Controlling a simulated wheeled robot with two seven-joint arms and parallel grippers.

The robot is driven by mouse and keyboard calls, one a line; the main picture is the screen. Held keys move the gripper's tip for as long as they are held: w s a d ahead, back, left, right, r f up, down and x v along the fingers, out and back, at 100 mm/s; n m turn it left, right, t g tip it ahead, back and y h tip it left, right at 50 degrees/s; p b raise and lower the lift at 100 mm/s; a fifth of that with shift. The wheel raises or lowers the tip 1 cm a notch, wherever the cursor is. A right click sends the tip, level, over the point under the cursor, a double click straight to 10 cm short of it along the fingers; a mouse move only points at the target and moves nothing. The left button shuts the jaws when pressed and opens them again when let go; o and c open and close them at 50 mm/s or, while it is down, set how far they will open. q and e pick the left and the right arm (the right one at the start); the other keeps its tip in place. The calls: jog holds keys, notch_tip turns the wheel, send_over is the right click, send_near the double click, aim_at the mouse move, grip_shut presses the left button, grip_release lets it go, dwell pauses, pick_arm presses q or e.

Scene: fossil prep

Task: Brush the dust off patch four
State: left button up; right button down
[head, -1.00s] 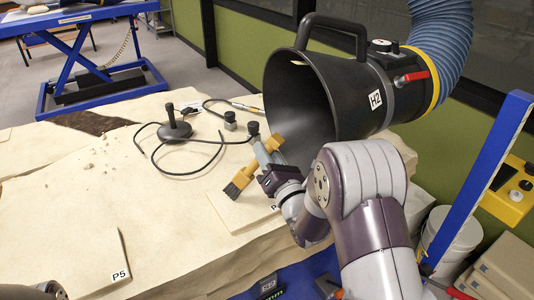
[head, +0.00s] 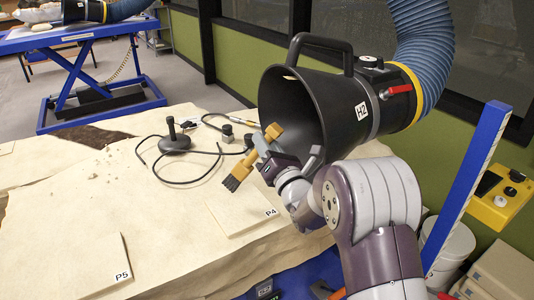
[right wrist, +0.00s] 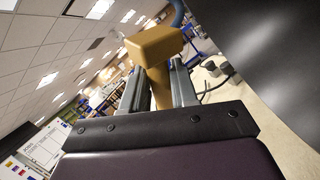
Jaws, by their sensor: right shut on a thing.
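Patch four is the pale flat slab (head: 238,217) labelled P4, lying on the beige covered table in the head view. I cannot make out dust on it. My right gripper (head: 264,148) is shut on the yellow handle of a brush (head: 245,170). The brush is tilted, with its dark bristles down to the left, apparently above the slab's far edge and apart from it. My left gripper is not in view.
A black extraction hood (head: 300,115) labelled H2 opens close behind my right gripper. A slab labelled P5 (head: 85,262) lies at the front left. A black stand (head: 174,140) with a looping cable sits farther back. A blue post (head: 470,185) rises at the right.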

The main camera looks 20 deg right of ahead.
jog(key=shift+a+r, duration=0.1)
jog(key=shift+r, duration=0.95)
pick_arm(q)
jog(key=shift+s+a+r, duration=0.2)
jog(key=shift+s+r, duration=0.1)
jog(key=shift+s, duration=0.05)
pick_arm(e)
jog(key=shift+w+f, duration=0.1)
